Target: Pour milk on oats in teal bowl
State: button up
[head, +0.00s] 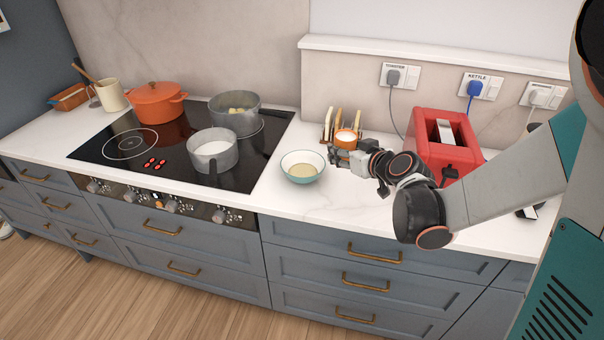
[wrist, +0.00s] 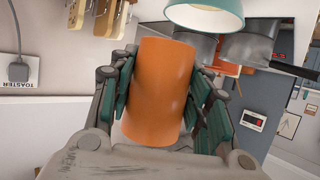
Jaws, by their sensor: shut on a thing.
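My gripper (head: 339,152) is shut on an orange cup (head: 346,139), which looks about upright and has something white at its top. In the wrist view the cup (wrist: 160,90) stands between the finger pads. The teal bowl (head: 302,179) sits on the white counter, left of my gripper in the head view, with a pale beige filling, the oats (head: 302,170). The cup is beside the bowl, apart from it, and looks raised off the counter.
A red toaster (head: 470,157) is to the right. Left of the bowl is the black hob (head: 110,151) with a white-filled saucepan (head: 213,160), another pot (head: 235,122) and an orange lidded pot (head: 156,107).

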jog(key=w+a+f+n+y+b, duration=0.1)
jog(key=w+a+f+b, duration=0.1)
jog(key=w+a+f, duration=0.3)
jog(key=w+a, duration=0.1)
jog(key=a, duration=0.2)
jog(key=shift+w+a+g+b, duration=0.2)
jog(key=shift+a+g+b, duration=0.1)
jog(key=shift+a+b, duration=0.1)
